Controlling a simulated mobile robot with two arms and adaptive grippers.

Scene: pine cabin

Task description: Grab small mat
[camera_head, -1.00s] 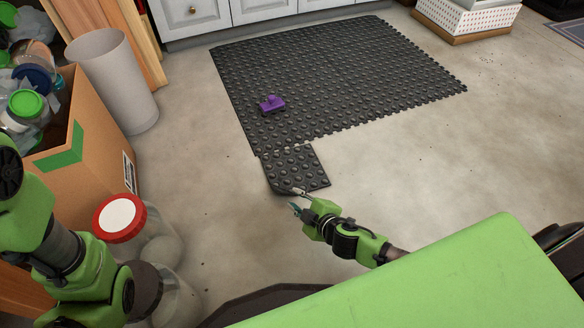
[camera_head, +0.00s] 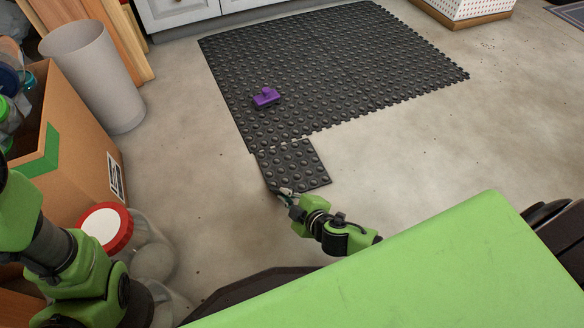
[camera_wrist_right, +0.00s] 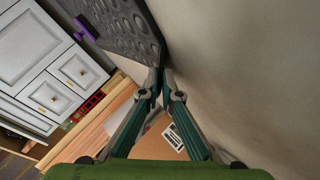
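The small mat (camera_head: 297,166) is a dark studded rubber square on the concrete floor, against the near left edge of the large studded mat (camera_head: 335,65). My right gripper (camera_head: 284,195) is at its near left corner, with the fingers closed together on its edge. In the right wrist view the fingertips (camera_wrist_right: 160,72) meet at the edge of the small mat (camera_wrist_right: 128,30). My left arm shows at the lower left; its gripper is out of view.
A purple object (camera_head: 266,97) lies on the large mat. At left stand a grey bin (camera_head: 95,75), a cardboard box (camera_head: 85,160) of jars and a red-lidded jar (camera_head: 106,228). White cabinets (camera_head: 180,12) are behind. Floor to the right is clear.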

